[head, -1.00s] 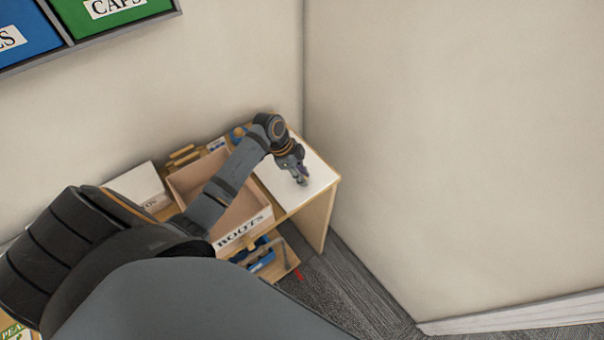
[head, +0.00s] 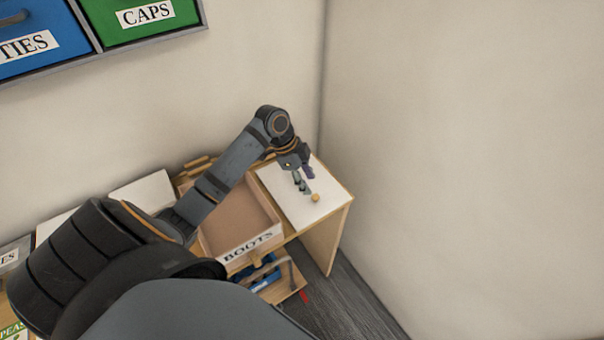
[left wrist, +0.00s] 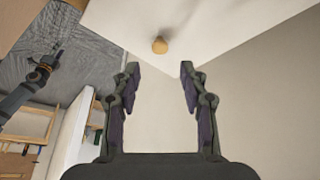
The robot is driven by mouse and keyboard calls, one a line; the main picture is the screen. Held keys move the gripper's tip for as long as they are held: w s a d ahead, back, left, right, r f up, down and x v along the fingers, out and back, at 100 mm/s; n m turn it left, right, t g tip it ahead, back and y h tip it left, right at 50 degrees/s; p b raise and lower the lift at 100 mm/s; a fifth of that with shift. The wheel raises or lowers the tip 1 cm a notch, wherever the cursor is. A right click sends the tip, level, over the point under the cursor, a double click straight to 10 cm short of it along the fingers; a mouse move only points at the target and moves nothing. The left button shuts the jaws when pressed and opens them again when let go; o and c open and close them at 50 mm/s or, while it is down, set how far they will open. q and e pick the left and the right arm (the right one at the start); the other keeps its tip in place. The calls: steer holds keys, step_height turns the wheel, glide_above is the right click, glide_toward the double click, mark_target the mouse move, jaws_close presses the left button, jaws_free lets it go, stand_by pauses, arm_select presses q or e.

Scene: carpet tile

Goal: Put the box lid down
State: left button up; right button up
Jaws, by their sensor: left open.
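The white box lid (head: 285,200) lies flat on the wooden table's right end, beside the open BOOTS box (head: 235,215). Its round orange-tan knob (head: 316,198) is bare. In the left wrist view the lid (left wrist: 215,22) and its knob (left wrist: 160,45) lie beyond my fingertips, with a gap between. My left gripper (head: 306,182) is above the lid, open and empty; its two fingers stand apart in the left wrist view (left wrist: 160,70). My right arm's end (left wrist: 48,66) shows small at the left of that view; its jaws are too small to judge.
A white-lidded box (head: 143,193) stands left of the BOOTS box. Blue items (head: 262,273) sit on a lower shelf. A green CAPS bin (head: 148,20) and a blue bin (head: 35,38) hang on the wall above. A bare wall (head: 450,150) rises close on the right.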

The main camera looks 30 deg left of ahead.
arm_select(q)
steer(key=v, duration=0.5)
steer(key=shift+a+r+b, duration=0.1)
steer(key=shift+r+b, duration=0.1)
steer(key=shift+b, duration=0.2)
